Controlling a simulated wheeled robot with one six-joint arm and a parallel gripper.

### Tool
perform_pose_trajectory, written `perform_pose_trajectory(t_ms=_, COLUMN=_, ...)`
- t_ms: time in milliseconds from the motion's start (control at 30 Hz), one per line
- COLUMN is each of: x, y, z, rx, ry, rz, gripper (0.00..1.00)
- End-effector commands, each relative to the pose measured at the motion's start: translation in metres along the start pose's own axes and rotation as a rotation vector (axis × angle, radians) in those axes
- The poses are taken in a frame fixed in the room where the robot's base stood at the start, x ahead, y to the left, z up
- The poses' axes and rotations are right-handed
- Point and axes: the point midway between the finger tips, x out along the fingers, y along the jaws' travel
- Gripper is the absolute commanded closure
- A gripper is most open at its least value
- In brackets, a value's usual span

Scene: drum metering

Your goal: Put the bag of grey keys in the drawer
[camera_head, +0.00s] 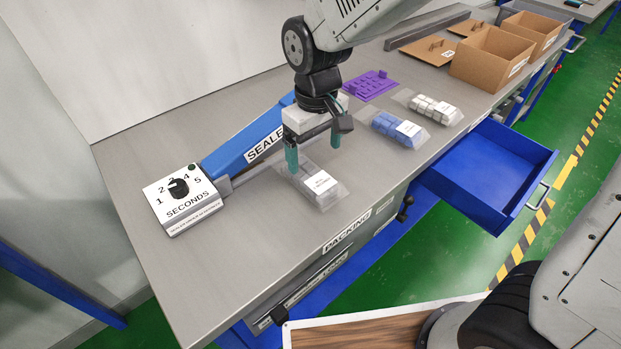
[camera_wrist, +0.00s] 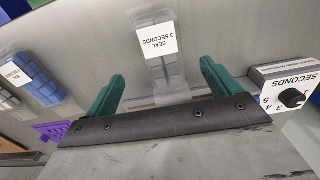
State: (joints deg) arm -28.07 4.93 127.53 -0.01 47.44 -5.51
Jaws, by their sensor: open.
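The bag of grey keys (camera_head: 332,196) is a clear bag with a white label, lying flat on the grey bench. In the wrist view the bag (camera_wrist: 168,74) shows between the fingers, its label reading "SEAL 3 SECONDS". My gripper (camera_head: 313,152) has two teal fingers, spread apart and pointing down over the bag's rear end. It holds nothing; the wrist view shows the open gripper (camera_wrist: 164,80) too. Part of the grey keys is hidden behind a finger in the head view. The blue drawer (camera_head: 478,172) is pulled out at the bench's right front and is empty.
The blue sealer (camera_head: 240,143) and its dial box (camera_head: 181,200) stand left of my gripper. Bags of blue keys (camera_head: 387,124) and white keys (camera_head: 432,107) lie to the right. A purple tray (camera_head: 370,84) is behind them. Cardboard boxes (camera_head: 488,58) stand at the far right.

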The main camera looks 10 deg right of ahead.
Motion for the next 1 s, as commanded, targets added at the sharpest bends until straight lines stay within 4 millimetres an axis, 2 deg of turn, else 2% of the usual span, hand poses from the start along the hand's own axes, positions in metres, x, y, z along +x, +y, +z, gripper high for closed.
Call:
perform_pose_trajectory(t_ms=600, x=0.076, y=-0.003, z=-0.011, rx=-0.008, ry=-0.004, rz=0.0, gripper=0.11)
perform_pose_trajectory(t_ms=900, x=0.082, y=-0.003, z=-0.011, rx=-0.008, ry=-0.002, rz=0.0, gripper=0.11)
perform_pose_trajectory(t_ms=933, x=0.081, y=-0.003, z=-0.011, rx=-0.008, ry=-0.002, rz=0.0, gripper=0.16)
perform_pose_trajectory(t_ms=1000, x=0.081, y=-0.003, z=-0.011, rx=-0.008, ry=-0.002, rz=0.0, gripper=0.36)
